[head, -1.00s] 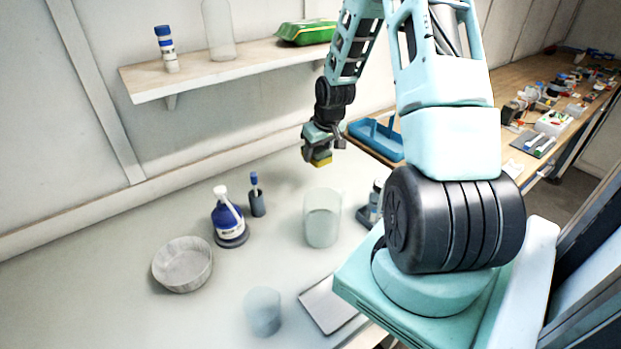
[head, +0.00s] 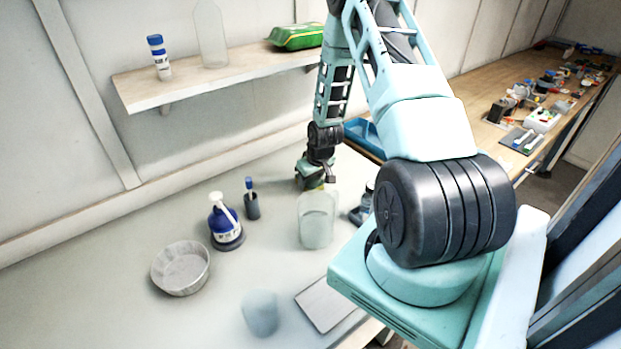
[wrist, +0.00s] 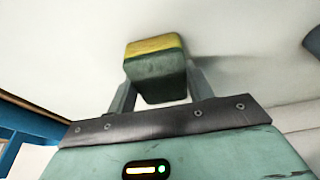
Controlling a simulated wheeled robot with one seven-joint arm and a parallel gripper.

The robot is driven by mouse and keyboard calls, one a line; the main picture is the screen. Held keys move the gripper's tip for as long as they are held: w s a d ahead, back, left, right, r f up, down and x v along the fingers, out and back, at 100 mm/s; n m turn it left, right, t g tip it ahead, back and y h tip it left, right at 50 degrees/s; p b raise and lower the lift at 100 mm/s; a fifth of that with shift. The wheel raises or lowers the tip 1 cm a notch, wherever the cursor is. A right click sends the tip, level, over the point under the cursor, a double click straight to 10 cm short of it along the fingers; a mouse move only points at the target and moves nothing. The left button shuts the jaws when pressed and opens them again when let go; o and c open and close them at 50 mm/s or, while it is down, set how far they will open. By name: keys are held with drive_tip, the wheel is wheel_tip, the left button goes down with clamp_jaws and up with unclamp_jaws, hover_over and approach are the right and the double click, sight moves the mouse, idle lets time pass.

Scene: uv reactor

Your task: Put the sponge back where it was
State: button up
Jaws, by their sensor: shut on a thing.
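The sponge (wrist: 155,66), yellow on one side and dark green on the other, is held between the two fingers of my gripper (wrist: 160,88) in the wrist view. In the head view my gripper (head: 312,183) is low over the back of the white table (head: 110,255), behind the clear beaker. The sponge is mostly hidden there by the gripper and the beaker. I cannot tell whether it touches the table.
A clear beaker (head: 316,220) stands just in front of my gripper. A blue-labelled bottle (head: 225,222), a dark holder (head: 252,206), a round dish (head: 180,268) and a frosted cup (head: 261,312) stand nearby. A blue tray (head: 362,134) lies behind right. The table's left side is clear.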

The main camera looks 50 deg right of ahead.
drive_tip(key=o, duration=0.6)
drive_tip(key=shift+f, duration=0.2)
drive_tip(key=o, duration=0.4)
drive_tip(key=shift+r, duration=0.1)
